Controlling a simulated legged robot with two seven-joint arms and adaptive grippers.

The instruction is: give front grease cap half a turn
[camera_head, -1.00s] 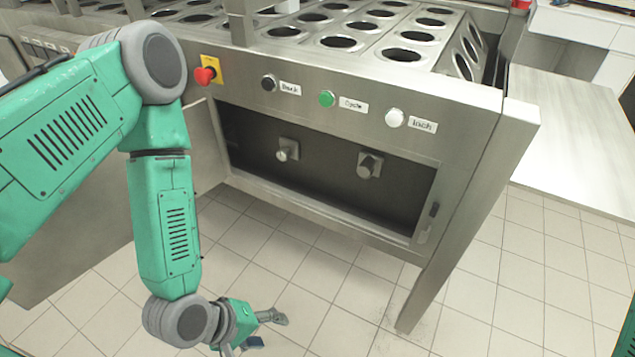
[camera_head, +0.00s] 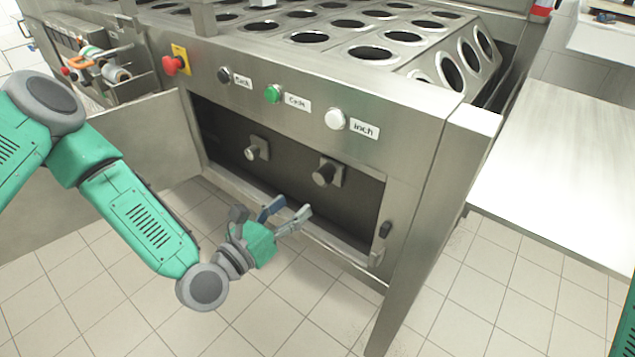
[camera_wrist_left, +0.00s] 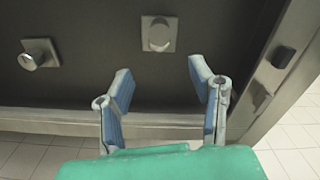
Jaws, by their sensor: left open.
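Two grease caps sit on square plates on the back wall of the open recess: a left cap (camera_head: 251,152) and a right cap (camera_head: 324,175). The right one looks larger and darker in the head view. The left wrist view also shows the left cap (camera_wrist_left: 30,61) and the right cap (camera_wrist_left: 158,36). My left gripper (camera_head: 284,212) is open and empty at the recess's lower edge, below and short of the caps. In the wrist view its spread fingers (camera_wrist_left: 160,80) point toward the right cap, with a gap. My right gripper is out of view.
The steel front panel (camera_head: 290,120) above the recess carries a red stop knob (camera_head: 174,65), black, green and white buttons. A lower sill (camera_head: 330,243) and a right post (camera_head: 425,235) frame the opening. A dark latch (camera_head: 386,230) sits at its right. The floor before it is clear.

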